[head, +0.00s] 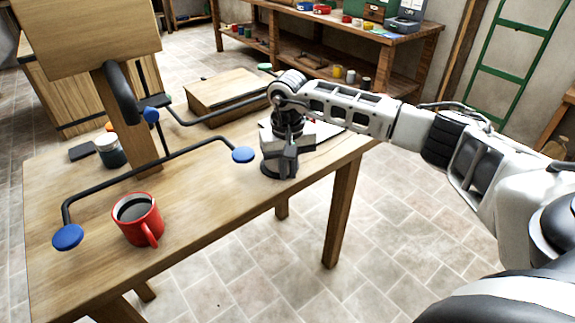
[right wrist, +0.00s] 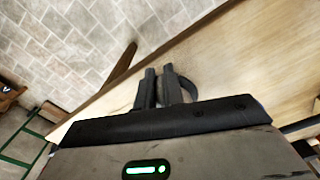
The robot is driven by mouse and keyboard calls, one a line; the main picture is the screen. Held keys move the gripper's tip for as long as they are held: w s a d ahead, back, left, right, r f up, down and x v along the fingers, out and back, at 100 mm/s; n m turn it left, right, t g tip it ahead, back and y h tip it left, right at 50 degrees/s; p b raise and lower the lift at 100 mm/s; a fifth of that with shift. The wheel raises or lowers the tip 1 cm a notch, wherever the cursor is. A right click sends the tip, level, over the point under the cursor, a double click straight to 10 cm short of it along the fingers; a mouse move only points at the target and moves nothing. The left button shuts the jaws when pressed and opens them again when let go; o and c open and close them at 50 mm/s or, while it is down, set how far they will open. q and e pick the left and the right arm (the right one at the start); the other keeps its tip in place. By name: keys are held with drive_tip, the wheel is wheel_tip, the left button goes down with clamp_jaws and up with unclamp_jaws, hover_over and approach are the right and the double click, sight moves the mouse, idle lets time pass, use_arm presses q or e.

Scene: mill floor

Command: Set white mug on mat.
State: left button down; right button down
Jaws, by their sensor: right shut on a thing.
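No white mug can be made out in either view. My right gripper (head: 280,172) points down near the right edge of the wooden table (head: 205,215). It also shows in the right wrist view (right wrist: 163,88), its dark fingers close together and shut on a dark round thing (right wrist: 192,92). That thing's curved edge sticks out beside the fingers, low at the tabletop; whether it touches the table is unclear. A flat white thing (head: 325,131) lies partly hidden behind the gripper; I cannot tell if it is the mat. My left gripper is out of view.
A red mug (head: 137,225) with dark contents stands at the front left. Black bars with blue knobs (head: 243,155) reach across the table from a wooden post (head: 125,110). A dark jar (head: 109,152), small dark slab (head: 83,150) and wooden box (head: 225,95) stand farther back.

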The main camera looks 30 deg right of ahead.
drive_tip(key=shift+f, duration=0.1)
drive_tip(key=c, duration=1.5)
unclamp_jaws()
